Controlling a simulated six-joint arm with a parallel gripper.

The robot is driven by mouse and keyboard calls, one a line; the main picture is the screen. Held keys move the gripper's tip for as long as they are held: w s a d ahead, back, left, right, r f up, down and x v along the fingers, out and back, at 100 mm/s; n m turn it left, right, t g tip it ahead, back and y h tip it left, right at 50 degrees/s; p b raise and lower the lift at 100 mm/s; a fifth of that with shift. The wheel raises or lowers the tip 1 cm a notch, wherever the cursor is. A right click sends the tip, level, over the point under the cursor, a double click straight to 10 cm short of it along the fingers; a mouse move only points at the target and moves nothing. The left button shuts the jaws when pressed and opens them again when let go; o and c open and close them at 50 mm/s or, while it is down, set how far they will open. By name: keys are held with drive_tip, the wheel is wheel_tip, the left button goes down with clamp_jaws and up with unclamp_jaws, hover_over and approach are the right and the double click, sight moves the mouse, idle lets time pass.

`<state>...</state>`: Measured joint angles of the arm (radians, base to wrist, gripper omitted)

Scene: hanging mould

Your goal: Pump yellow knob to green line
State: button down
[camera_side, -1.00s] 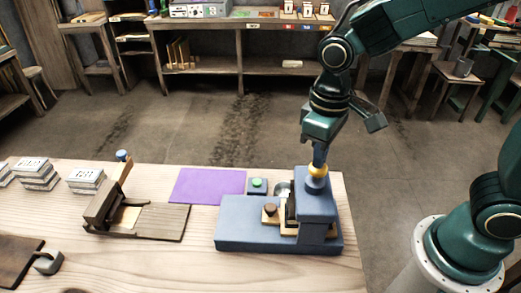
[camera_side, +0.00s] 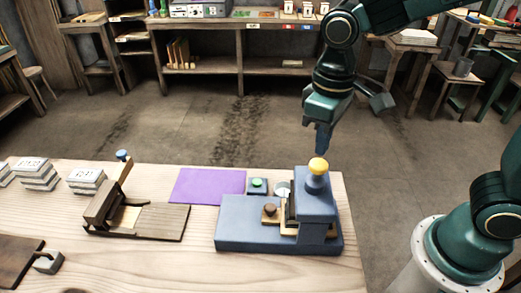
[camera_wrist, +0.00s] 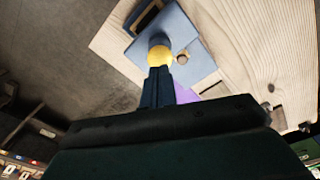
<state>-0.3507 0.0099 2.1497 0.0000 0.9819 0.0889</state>
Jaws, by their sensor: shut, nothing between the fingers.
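The yellow knob (camera_side: 318,165) sits on top of a blue post on the blue press (camera_side: 258,226) at the right end of the table. It also shows in the wrist view (camera_wrist: 158,56), just beyond my fingertips. I cannot make out a green line on the post in either view. A wooden piece with a dark brown knob (camera_side: 270,208) sits on the press.
A wooden hinged fixture (camera_side: 137,216) and stacks of labelled blocks (camera_side: 86,181) are to the left. Bare table lies in front of the press.

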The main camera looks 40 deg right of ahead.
drive_tip(key=shift+r, duration=1.8)
drive_tip(key=shift+s+d+r, duration=0.2)
drive_tip(key=shift+d+r, duration=0.05)
drive_tip(key=shift+d, duration=0.1)
drive_tip(key=s+d+r+m+t, duration=0.2)
drive_tip(key=s+d+t, duration=0.3)
drive_tip(key=s+d, duration=0.5)
drive_tip(key=shift+s+r+m+t, duration=0.3)
drive_tip(key=shift+s+r+m, duration=0.1)
drive_tip(key=shift+m, duration=0.1)
